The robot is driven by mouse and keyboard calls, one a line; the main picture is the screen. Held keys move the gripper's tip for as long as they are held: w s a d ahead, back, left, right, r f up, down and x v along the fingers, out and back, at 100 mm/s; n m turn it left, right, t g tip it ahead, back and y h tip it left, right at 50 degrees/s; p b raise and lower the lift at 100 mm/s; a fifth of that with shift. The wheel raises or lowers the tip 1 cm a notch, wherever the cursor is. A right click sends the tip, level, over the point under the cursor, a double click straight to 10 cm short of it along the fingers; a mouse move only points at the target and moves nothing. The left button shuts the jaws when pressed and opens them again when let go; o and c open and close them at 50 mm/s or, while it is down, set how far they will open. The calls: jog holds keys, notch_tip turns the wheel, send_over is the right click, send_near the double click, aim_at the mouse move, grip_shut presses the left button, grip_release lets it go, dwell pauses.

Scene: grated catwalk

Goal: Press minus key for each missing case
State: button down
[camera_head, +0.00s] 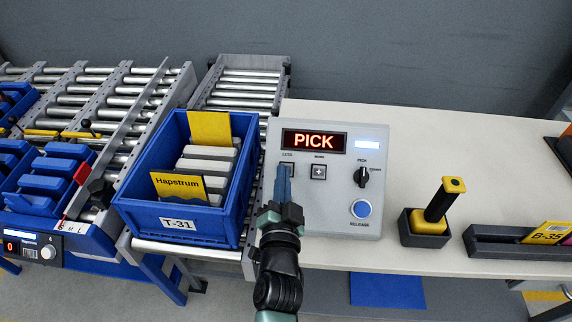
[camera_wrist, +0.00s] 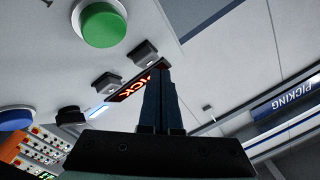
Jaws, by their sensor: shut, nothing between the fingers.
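A grey control box (camera_head: 330,235) stands on the bench with a lit red display (camera_head: 314,141) reading PICK. Below it are the key marked LESS (camera_head: 286,165) and a plus key (camera_head: 318,172). My gripper (camera_head: 285,172) is shut and empty, its fingertips in front of the LESS key and partly hiding it. I cannot tell whether they touch it. In the wrist view my shut fingers (camera_wrist: 159,78) overlap the display (camera_wrist: 130,90). A blue tote (camera_head: 177,225) labelled T-31 holds several pale cases (camera_head: 208,158) between yellow dividers, one reading Hapstrum (camera_head: 178,187).
The box also has a black PICK knob (camera_head: 362,177) and a blue RELEASE button (camera_head: 360,209). A yellow-topped stamp-like tool (camera_head: 440,200) sits in a dark holder on the right. Roller conveyors (camera_head: 100,95) and blue bins (camera_head: 50,185) are left. The bench behind is clear.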

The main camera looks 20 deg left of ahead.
jog(key=shift+s+d+r+p, duration=0.3)
jog(key=shift+s+r+p, duration=0.55)
jog(key=shift+r+p, duration=0.05)
jog(key=shift+s+d+r+p, duration=0.25)
jog(key=shift+s+r+p, duration=0.6)
jog(key=shift+r, duration=0.05)
